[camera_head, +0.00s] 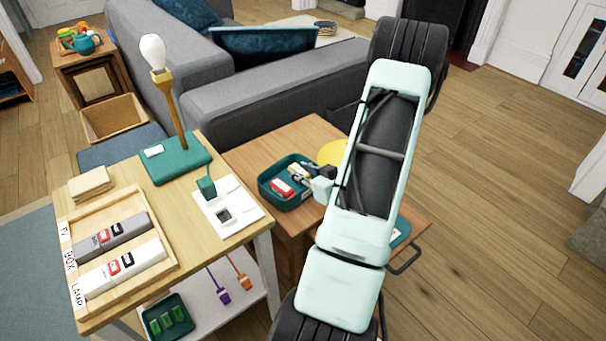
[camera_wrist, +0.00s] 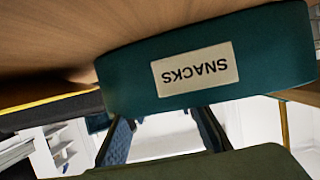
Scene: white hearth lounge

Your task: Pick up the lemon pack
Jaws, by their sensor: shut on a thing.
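My gripper (camera_head: 304,177) is at the teal snacks tray on the low wooden table, in the head view. It is shut on a small pale yellow pack (camera_head: 293,169), which looks like the lemon pack; it is too small and too covered by the fingers to read. A red and white pack (camera_head: 282,188) lies in the tray beside the fingers. In the wrist view, the tray wall (camera_wrist: 270,65) shows an upside-down SNACKS label, and my two fingers (camera_wrist: 165,135) show below it. The held pack is not clear there.
A yellow round thing (camera_head: 331,152) lies behind the tray (camera_head: 265,190), partly hidden by my arm. To the left, a desk holds a lamp on a teal base (camera_head: 176,160), a white board (camera_head: 232,200) and a labelled wooden box (camera_head: 165,275). A grey sofa (camera_head: 265,95) stands behind.

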